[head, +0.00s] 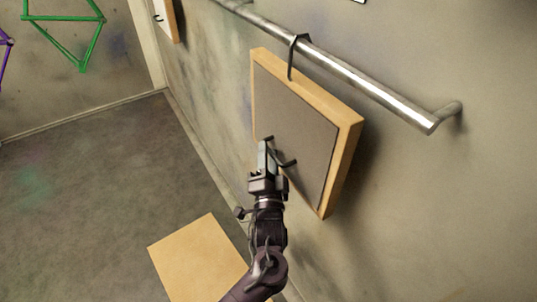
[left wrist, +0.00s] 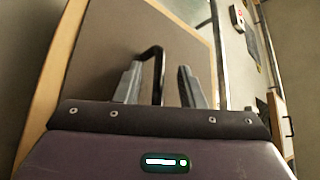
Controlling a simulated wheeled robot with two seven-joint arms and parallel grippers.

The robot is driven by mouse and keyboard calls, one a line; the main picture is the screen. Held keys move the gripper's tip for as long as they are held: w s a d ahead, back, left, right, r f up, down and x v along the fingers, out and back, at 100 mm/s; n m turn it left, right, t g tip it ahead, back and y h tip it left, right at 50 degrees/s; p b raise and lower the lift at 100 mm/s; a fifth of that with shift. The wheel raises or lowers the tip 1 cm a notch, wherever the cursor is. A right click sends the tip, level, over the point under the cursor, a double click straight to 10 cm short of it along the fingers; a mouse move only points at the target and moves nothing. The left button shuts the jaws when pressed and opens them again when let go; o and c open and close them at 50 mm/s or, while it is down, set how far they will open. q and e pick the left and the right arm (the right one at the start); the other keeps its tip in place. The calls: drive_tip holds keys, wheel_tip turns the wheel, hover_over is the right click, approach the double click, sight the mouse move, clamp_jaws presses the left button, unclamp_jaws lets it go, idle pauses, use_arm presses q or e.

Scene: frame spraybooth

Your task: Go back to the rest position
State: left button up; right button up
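A grey panel with a pale wooden edge (head: 295,115) hangs by a black hook (head: 293,52) from a metal rail (head: 365,82) on the wall. A smaller dark hook (head: 287,163) sits on the panel's face. My left gripper (head: 268,150) is in front of the panel's lower part, at this small hook. In the left wrist view, its two fingers (left wrist: 159,88) stand apart with the black hook (left wrist: 157,62) between them. I cannot tell whether either finger touches it. The panel face (left wrist: 115,40) lies behind them. My right gripper is out of view.
A green frame (head: 62,18) and part of a purple frame (head: 5,42) show at the far wall. Another wood-edged board (head: 168,18) is on the wall further along. A tan board (head: 198,258) is low at the bottom. The grey floor (head: 90,190) at left is clear.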

use_arm(q)
drive_tip(key=a+b+v, duration=0.1)
drive_tip(key=b+v, duration=0.1)
drive_tip(key=v, duration=0.6)
wheel_tip(320, 180, down, 21)
drive_tip(key=a+g+h, duration=0.2)
drive_tip(key=g+h, duration=0.1)
drive_tip(key=g, duration=0.2)
drive_tip(key=s+a+f+n+g, duration=0.1)
drive_tip(key=s+a+f+g, duration=0.2)
drive_tip(key=f, duration=0.6)
drive_tip(key=s+a+f+n+g, duration=0.15)
drive_tip(key=s+f, duration=0.25)
drive_tip(key=f, duration=0.4)
drive_tip(key=s+a+f+n+g, duration=0.2)
drive_tip(key=s+f, duration=0.4)
drive_tip(key=s, duration=0.4)
drive_tip(key=s+a+f+n+g, duration=0.2)
drive_tip(key=s+a+f+g, duration=0.3)
drive_tip(key=s, duration=0.6)
drive_tip(key=s+a+f+n+g, duration=0.2)
drive_tip(key=s+a+f+g, duration=0.2)
drive_tip(key=s+f, duration=0.5)
drive_tip(key=shift+s+a+y, duration=0.4)
drive_tip(key=shift+s+a, duration=0.1)
drive_tip(key=shift+s, duration=0.7)
drive_tip(key=shift+f, duration=0.15)
